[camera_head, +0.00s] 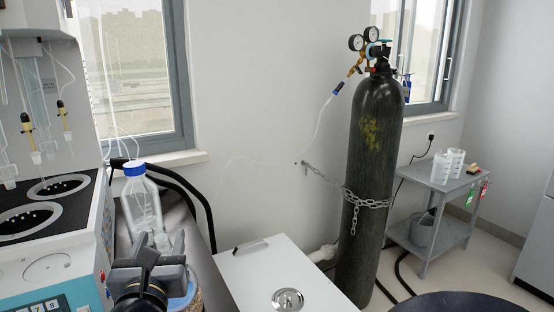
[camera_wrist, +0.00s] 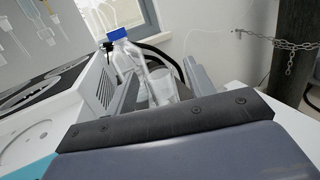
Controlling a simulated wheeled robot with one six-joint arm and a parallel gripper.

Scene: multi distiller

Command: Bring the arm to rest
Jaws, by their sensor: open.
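My gripper (camera_head: 160,241) is at the lower left of the head view, with its two fingers apart and pointing away. In the wrist view the fingers (camera_wrist: 160,82) stand on either side of a clear glass vessel. Whether either finger touches the glass cannot be told. A clear bottle with a blue cap (camera_head: 134,168) stands just beyond my gripper; its cap also shows in the wrist view (camera_wrist: 117,34). My gripper hides the bottle's lower part.
A white distiller (camera_head: 45,262) with round dark wells stands close on the left. A white box (camera_head: 275,262) with a round lid is right of my gripper. A chained black gas cylinder (camera_head: 372,180) stands further right. A grey trolley (camera_head: 437,190) holds white containers. Open air lies above the box.

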